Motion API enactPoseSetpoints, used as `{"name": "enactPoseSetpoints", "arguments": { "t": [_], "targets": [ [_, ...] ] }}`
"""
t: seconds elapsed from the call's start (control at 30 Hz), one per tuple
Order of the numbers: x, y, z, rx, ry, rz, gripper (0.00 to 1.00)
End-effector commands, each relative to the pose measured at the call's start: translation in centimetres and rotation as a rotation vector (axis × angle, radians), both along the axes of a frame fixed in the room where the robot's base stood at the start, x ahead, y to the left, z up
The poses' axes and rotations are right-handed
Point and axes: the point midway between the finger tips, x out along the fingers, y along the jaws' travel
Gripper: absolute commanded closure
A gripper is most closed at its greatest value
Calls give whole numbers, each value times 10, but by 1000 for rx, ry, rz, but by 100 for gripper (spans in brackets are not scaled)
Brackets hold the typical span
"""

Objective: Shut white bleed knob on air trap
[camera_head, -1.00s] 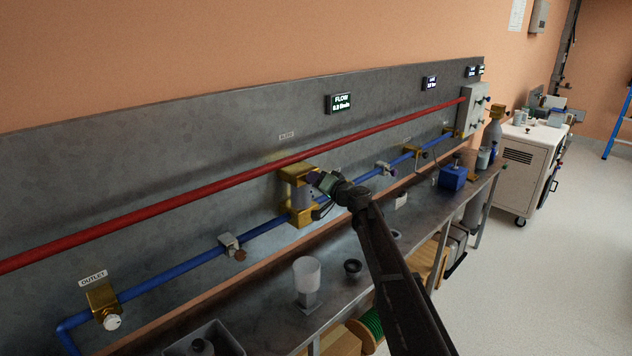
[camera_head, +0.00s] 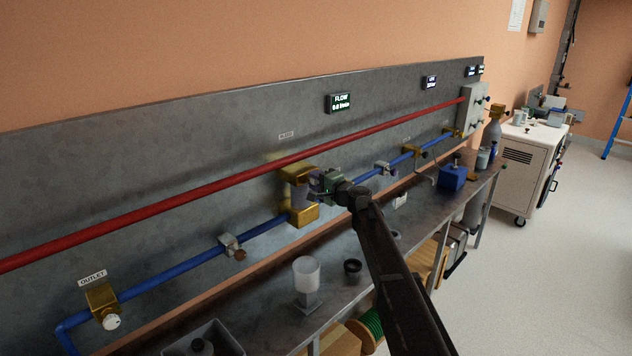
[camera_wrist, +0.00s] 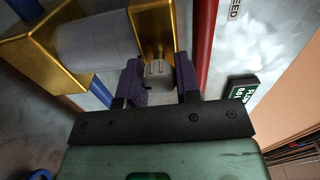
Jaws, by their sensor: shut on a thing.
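The air trap is a clear, pale cylinder (camera_wrist: 95,38) between gold end blocks, mounted on the blue pipe at the middle of the bench panel; it also shows in the head view (camera_head: 300,196). The white bleed knob (camera_wrist: 158,74) sits at the gold block (camera_wrist: 155,25) in the wrist view. My gripper (camera_wrist: 158,80) has its two purple fingers on either side of the knob, shut on it. In the head view my gripper (camera_head: 316,184) reaches the upper gold block, and the arm hides the knob there.
A red pipe (camera_head: 200,190) runs along the panel just above and behind the trap. The FLOW display (camera_head: 340,103) is above. A clear cup (camera_head: 306,275) and a dark ring (camera_head: 352,268) stand on the bench below. A valve (camera_head: 231,245) sits left on the blue pipe.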

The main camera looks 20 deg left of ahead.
Motion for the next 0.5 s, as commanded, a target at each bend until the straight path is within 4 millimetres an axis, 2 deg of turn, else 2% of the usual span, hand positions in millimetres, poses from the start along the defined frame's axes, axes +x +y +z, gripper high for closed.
{"name": "enactPoseSetpoints", "arguments": {
  "t": [0.5],
  "targets": [
    [-1,-1,-1,12,30,0,93]
  ]
}}
